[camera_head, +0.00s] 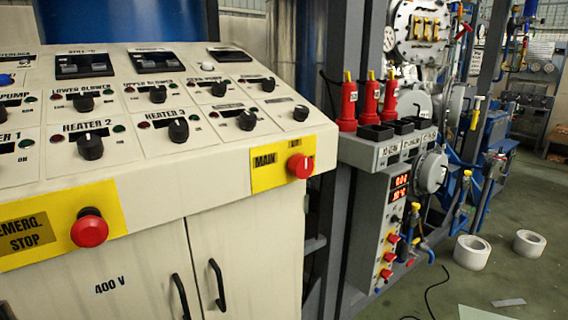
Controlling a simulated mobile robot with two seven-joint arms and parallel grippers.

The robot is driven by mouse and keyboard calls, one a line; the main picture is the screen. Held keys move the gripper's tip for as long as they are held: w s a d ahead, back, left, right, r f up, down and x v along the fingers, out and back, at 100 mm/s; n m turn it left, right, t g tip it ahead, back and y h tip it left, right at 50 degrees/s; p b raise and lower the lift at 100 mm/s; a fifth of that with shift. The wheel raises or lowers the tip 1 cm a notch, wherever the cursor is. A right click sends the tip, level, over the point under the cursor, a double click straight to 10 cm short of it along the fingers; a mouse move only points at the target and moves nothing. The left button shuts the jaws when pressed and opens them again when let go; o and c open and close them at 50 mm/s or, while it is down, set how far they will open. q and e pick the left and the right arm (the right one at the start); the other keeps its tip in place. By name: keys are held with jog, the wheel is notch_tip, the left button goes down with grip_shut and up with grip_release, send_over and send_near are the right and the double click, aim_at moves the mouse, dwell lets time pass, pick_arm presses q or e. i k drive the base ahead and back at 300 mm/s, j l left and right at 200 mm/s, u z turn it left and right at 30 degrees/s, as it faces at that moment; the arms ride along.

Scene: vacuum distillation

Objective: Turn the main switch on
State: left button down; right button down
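The main switch (300,166) is a red knob on a yellow plate (267,172) marked MAIN, at the right end of the control panel's sloped front edge. Nothing covers it. A small dark label sits above the knob on the plate. I cannot tell from its look which position the knob is in. Neither of my grippers shows in the head view.
A red emergency stop button (89,228) sits on a yellow plate at the lower left. Black knobs, such as the Heater 2 knob (90,147), cover the panel top. A grey box (385,150) with red bottles stands to the right. Two white rolls (472,252) lie on the floor.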

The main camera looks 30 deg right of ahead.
aim_at(301, 166)
jog(key=z, duration=1.25)
